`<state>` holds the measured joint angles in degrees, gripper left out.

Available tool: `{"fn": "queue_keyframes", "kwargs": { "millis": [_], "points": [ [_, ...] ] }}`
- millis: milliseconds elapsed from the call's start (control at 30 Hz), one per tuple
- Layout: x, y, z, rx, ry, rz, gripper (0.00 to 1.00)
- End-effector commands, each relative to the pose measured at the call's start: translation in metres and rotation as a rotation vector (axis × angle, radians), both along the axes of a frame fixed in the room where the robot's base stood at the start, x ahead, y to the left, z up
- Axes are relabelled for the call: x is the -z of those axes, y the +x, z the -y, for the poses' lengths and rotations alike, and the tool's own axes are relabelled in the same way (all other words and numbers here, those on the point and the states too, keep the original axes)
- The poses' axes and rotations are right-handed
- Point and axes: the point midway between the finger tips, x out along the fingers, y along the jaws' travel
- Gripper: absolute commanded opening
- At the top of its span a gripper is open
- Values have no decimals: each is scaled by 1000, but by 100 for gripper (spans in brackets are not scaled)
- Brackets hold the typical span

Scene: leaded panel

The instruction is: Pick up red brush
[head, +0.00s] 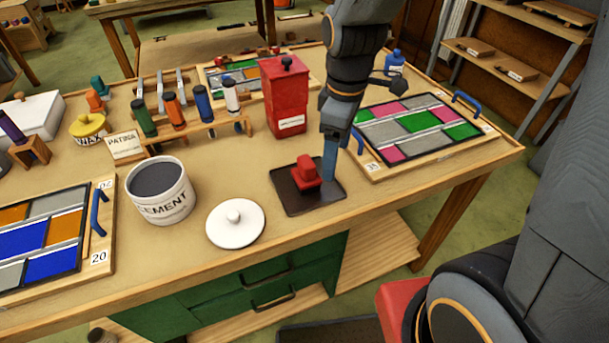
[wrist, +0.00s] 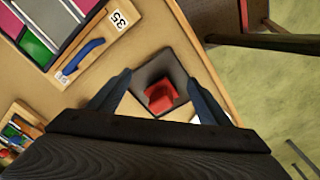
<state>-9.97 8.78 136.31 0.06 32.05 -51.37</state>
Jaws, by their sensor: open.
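The red brush (head: 306,173) is a small red block-like thing on a dark square tray (head: 290,202) near the front edge of the table. In the wrist view the red brush (wrist: 160,96) lies on the dark tray (wrist: 181,73), between my two fingers. My gripper (head: 329,172) points down just right of the brush in the head view. It also shows in the wrist view (wrist: 158,94), with its fingers spread apart on either side and nothing held. The brush's underside is hidden, and I cannot tell if it has bristles.
A leaded panel (head: 420,122) with blue handles stands at the right. A white lid (head: 235,223) and a cement tub (head: 160,190) are left of the tray. A red box (head: 285,95) stands behind it. Bare tabletop lies in front.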

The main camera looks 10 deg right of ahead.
Motion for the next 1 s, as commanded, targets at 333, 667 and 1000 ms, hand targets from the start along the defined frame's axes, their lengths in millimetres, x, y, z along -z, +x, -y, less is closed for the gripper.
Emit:
{"fn": "queue_keyframes", "kwargs": {
  "millis": [333, 667, 1000],
  "points": [
    [9, 24, -52, -692, -26, -39, 72],
    [30, 25, -57, -785, -27, -47, 72],
    [60, 24, -58, -782, -27, -48, 72]
  ]
}}
